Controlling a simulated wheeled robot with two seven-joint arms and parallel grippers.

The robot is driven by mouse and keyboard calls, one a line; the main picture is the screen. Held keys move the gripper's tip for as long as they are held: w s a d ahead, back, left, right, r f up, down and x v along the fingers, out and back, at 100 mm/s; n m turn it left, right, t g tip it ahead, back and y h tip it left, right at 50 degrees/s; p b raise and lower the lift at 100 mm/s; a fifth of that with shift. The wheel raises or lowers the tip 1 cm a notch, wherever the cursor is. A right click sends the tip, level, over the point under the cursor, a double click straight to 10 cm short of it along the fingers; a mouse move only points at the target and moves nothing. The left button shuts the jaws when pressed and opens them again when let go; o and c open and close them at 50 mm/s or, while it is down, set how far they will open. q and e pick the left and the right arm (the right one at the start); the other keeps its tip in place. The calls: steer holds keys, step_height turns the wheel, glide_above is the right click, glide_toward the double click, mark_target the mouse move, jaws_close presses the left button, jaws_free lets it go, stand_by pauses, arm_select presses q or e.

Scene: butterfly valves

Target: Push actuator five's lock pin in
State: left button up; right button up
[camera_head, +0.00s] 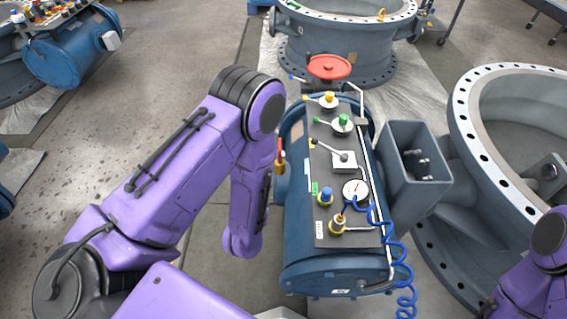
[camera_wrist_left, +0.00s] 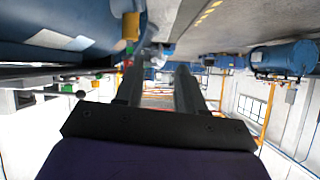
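The blue actuator (camera_head: 300,240) in front of me carries a dark panel (camera_head: 325,225) with knobs, levers and a gauge. A small orange-and-red pin-like part (camera_head: 281,152) stands out at its left side, beside my purple left arm; I cannot tell for sure that it is the lock pin. In the left wrist view, a yellow-orange collar (camera_wrist_left: 131,25) shows on the blue body (camera_wrist_left: 60,25), above and left of the fingers. My left gripper (camera_wrist_left: 160,66) has its fingers apart with nothing between them. It is hidden in the head view, as is my right gripper.
A red handwheel (camera_head: 329,67) stands beyond the panel. A coiled blue hose (camera_head: 402,250) hangs at its right. Large flanged valve bodies (camera_head: 465,120) stand right and behind. Another blue actuator (camera_head: 68,55) is at far left.

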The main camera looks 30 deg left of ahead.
mark_target(280, 153)
arm_select(q)
steer(key=w+t+y+b, duration=0.1)
steer(key=w+b, duration=0.1)
steer(key=w, duration=0.4)
steer(key=w+r+t+b, duration=0.1)
steer(key=w+t+b, duration=0.1)
steer(key=w, duration=0.4)
steer(key=w+a+t+y+b, duration=0.1)
steer(key=w+t+b, duration=0.1)
steer(key=w, duration=0.4)
steer(key=shift+w+r+m+y+b, duration=0.15)
steer(key=shift+r+m+y+b, duration=0.2)
steer(key=shift+b, duration=0.45)
steer(key=shift+w+a, duration=0.25)
steer(key=shift+w, duration=0.3)
jaws_close()
arm_select(e)
step_height(280, 153, down, 12)
steer(key=shift+r, duration=0.15)
